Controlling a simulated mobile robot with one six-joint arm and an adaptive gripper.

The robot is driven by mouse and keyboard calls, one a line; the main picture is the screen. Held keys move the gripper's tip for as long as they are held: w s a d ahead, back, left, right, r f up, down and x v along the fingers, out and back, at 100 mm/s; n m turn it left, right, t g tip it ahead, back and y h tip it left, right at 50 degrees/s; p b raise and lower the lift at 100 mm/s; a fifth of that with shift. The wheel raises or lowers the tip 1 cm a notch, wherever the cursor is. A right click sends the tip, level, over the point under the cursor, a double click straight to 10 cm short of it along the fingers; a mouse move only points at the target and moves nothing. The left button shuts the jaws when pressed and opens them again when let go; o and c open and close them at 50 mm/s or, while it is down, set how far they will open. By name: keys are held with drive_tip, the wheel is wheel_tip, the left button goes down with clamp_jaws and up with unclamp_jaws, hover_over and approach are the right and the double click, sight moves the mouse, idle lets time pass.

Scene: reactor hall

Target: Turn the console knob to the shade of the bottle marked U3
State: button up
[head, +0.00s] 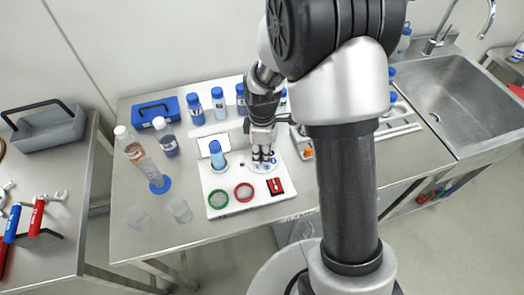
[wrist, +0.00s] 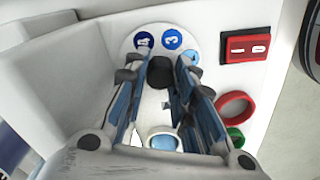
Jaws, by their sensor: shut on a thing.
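The white console (head: 215,182) stands on the steel bench. My gripper (head: 262,158) reaches down over the dial at its right side. In the wrist view my gripper (wrist: 162,90) has its fingers on both sides of the dark knob (wrist: 160,73) and is shut on it. Around the knob are round shade marks, a dark blue 4 (wrist: 144,40), a blue 3 (wrist: 171,40) and a paler blue mark (wrist: 191,57). The knob's pointer is hidden. A blue-capped bottle with light blue liquid (head: 217,157) stands on the console. I cannot read U3 on any bottle.
The console also has a green ring (head: 218,199), a red ring (head: 244,192) and a red switch (head: 275,186). Several blue-capped bottles (head: 196,110) stand behind it. Two clear beakers (head: 180,210) stand at the front left. A sink (head: 450,95) is at right.

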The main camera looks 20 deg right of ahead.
clamp_jaws()
drive_tip(key=shift+m, duration=0.4)
drive_tip(key=m+p, duration=0.1)
drive_tip(key=m, duration=0.2)
drive_tip(key=shift+m, duration=0.3)
drive_tip(key=m+p, duration=0.1)
drive_tip(key=m, duration=0.9)
drive_tip(key=shift+m+p, duration=0.4)
drive_tip(key=shift+m, duration=2.3)
drive_tip(key=o, duration=1)
unclamp_jaws()
drive_tip(key=shift+c, duration=0.2)
